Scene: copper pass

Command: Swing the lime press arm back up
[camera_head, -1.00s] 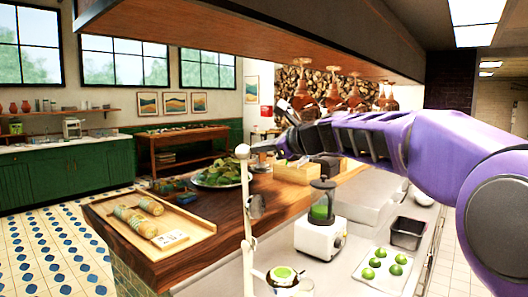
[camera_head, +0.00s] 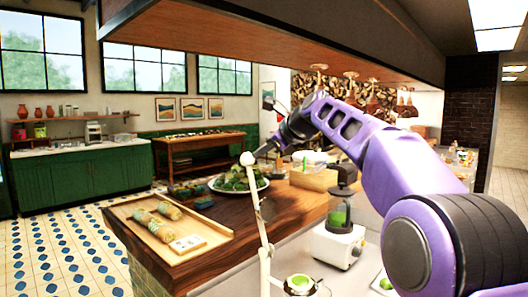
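The lime press (camera_head: 299,283) stands at the bottom of the view, with something green in its cup. Its pale press arm (camera_head: 263,235) stands nearly upright, leaning a little left. A round knob (camera_head: 247,158) tops the arm, and a dark fitting sits partway down it. My gripper (camera_head: 262,152) is dark and reaches in from the right, pointing down and left. In the picture its tip is just right of the knob. I cannot tell whether they touch, or whether the fingers are open or shut.
A blender (camera_head: 338,238) stands right of the press. A wooden tray with rolls (camera_head: 215,240) lies on the counter at left. A plate of greens (camera_head: 240,184) and a wooden box (camera_head: 313,179) stand behind. Copper lamps hang above, beneath a low hood (camera_head: 300,45).

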